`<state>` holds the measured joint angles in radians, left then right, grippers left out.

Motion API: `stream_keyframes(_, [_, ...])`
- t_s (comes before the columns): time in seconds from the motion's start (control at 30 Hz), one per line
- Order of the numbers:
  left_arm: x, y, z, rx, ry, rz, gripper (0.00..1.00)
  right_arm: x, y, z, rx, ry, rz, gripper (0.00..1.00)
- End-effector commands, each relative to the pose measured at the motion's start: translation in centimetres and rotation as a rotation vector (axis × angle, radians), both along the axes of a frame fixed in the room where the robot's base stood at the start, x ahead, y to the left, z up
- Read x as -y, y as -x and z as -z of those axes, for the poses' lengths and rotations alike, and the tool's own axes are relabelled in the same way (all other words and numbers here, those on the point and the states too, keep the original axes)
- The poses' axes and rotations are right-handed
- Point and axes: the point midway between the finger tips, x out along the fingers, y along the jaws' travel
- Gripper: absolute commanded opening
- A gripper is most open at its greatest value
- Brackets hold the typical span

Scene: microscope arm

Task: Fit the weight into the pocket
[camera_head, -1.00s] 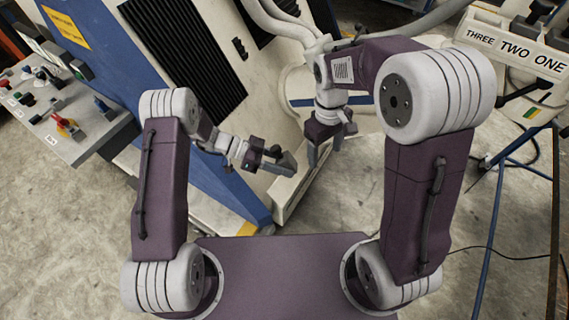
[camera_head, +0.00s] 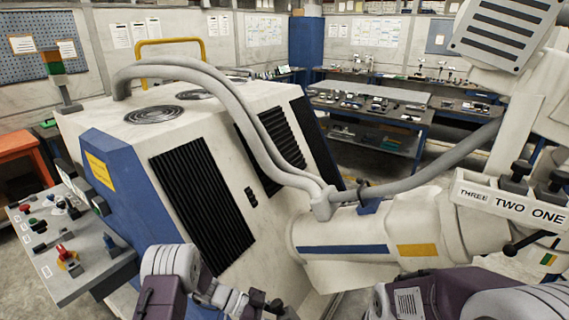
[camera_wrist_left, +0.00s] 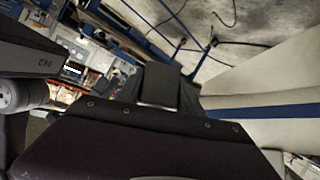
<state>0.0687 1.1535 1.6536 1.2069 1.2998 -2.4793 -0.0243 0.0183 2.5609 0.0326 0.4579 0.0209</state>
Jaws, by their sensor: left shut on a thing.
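My left gripper (camera_head: 268,308) is partly visible at the bottom edge of the head view, below the large white machine. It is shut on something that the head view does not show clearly. In the left wrist view a dark square block (camera_wrist_left: 160,84) with a pale lower edge stands out beyond the gripper's dark body; I cannot tell for sure that it is the weight. My right arm shows at the lower right of the head view, but its gripper is below the frame. A pale holder (camera_head: 508,205) marked THREE, TWO, ONE carries black knobs at the right. I cannot identify the pocket.
The white and blue machine (camera_head: 130,170) fills the left and middle. Grey hoses (camera_head: 270,145) run from it to a thick white arm (camera_head: 380,240) across the right. A control panel (camera_head: 65,250) juts out at lower left. Workbenches (camera_head: 375,115) stand at the back.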

Motion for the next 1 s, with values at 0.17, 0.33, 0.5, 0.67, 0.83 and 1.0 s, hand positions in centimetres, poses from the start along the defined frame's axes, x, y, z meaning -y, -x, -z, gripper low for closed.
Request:
stream_keyframes(0.17, [-3.9, -2.2, -0.8, 0.003, 0.003, -0.107, 0.00, 0.0, 0.0, 0.0, 0.000, 0.000, -0.001, 0.69])
stream_keyframes(0.33, [-9.2, -3.2, -1.8, 0.001, 0.002, -0.278, 0.00, 0.0, 0.0, 0.0, -0.001, 0.000, -0.001, 0.69])
stream_keyframes(0.5, [-14.8, -2.7, -2.7, 0.000, 0.003, -0.483, 0.00, 0.0, 0.0, 0.0, -0.001, 0.000, -0.001, 0.69])
stream_keyframes(0.67, [-18.6, -1.4, -3.2, -0.001, 0.002, -0.651, 0.00, 0.0, 0.0, 0.0, -0.001, 0.000, -0.001, 0.69])
stream_keyframes(0.83, [-20.6, 0.4, -3.6, 0.000, 0.004, -0.777, 0.00, 0.0, 0.0, 0.0, -0.001, 0.000, -0.001, 0.69])
stream_keyframes(1.0, [-20.3, 1.8, -3.6, -0.001, 0.002, -0.825, 0.00, 0.0, 0.0, 0.0, -0.001, 0.000, -0.001, 0.69])
